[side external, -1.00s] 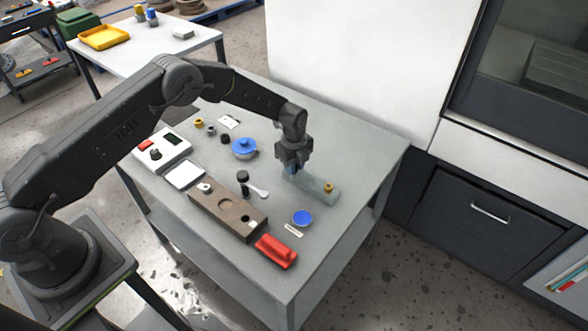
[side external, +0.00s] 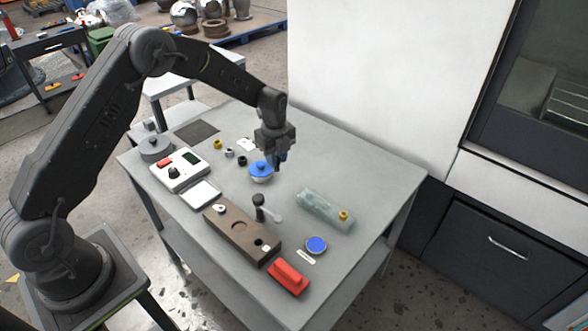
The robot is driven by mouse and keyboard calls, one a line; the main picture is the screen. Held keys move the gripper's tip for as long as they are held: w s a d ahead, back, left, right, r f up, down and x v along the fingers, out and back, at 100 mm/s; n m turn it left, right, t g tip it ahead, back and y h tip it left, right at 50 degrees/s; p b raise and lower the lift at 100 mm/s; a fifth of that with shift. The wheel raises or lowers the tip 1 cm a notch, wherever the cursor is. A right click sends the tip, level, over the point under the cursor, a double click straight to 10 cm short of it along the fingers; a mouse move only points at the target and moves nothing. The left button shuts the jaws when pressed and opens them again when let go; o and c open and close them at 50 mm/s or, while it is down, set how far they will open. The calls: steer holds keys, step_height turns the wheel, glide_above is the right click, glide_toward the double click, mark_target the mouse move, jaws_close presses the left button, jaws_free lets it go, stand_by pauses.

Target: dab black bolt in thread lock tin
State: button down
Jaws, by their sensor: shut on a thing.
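My gripper (side external: 279,159) is above the back middle of the table, beside the right side of a bowl with a blue lid (side external: 260,169). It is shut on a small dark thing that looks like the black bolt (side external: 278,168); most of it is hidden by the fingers. A small round tin with a blue top or contents (side external: 316,244) sits near the front right, with a white label strip in front; I cannot read it. A clear greenish block (side external: 322,207) lies to the right, with a brass bolt (side external: 343,215) upright at its near end.
A brown block with holes (side external: 240,232), a red block (side external: 287,277), a black upright thing (side external: 259,205) and a white device (side external: 180,172) stand left and front. Small nuts (side external: 229,152) lie at the back left. The table (side external: 375,185) is clear at the right.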

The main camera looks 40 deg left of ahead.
steer(key=shift+s+a+r, duration=0.15)
steer(key=shift+a+r, duration=0.15)
steer(key=shift+a, duration=0.1)
steer(key=shift+s+d+r, duration=0.1)
steer(key=shift+s+d, duration=0.05)
steer(key=shift+d, duration=0.05)
steer(key=s+d+f, duration=0.2)
steer(key=s+d, duration=0.1)
steer(key=d, duration=0.7)
steer(key=s+d+f, duration=0.2)
steer(key=s+d, duration=0.1)
steer(key=d, duration=0.8)
steer(key=shift+a+f, duration=0.15)
steer(key=shift+f, duration=2.55)
steer(key=c, duration=1.9)
jaws_free()
steer(key=shift+f, duration=0.6)
steer(key=shift+o, duration=0.2)
steer(key=shift+r, duration=3.55)
jaws_close()
